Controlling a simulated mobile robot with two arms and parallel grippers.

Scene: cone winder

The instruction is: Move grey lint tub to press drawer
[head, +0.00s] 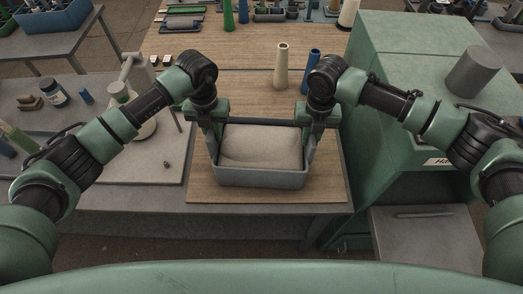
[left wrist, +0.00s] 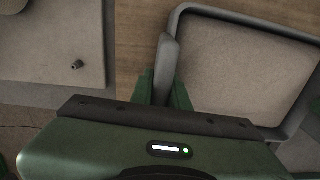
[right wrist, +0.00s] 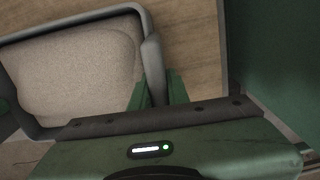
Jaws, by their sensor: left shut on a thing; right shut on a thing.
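The grey lint tub (head: 262,179) is filled with pale lint and sits on or just above the wooden board; I cannot tell which. My left gripper (head: 216,148) is shut on the tub's left rim. My right gripper (head: 308,148) is shut on its right rim. The tub's rim also shows in the left wrist view (left wrist: 240,17) and in the right wrist view (right wrist: 70,22). The press drawer (head: 425,240) is the grey panel low on the green press at the right; its top has a slot-like handle.
The green press (head: 405,60) stands right of the board, with a grey cylinder (head: 474,72) on top. A cream cone (head: 282,66) and a blue cone (head: 312,66) stand behind the tub. A grey bench with a lamp-like stand (head: 136,100) is at the left.

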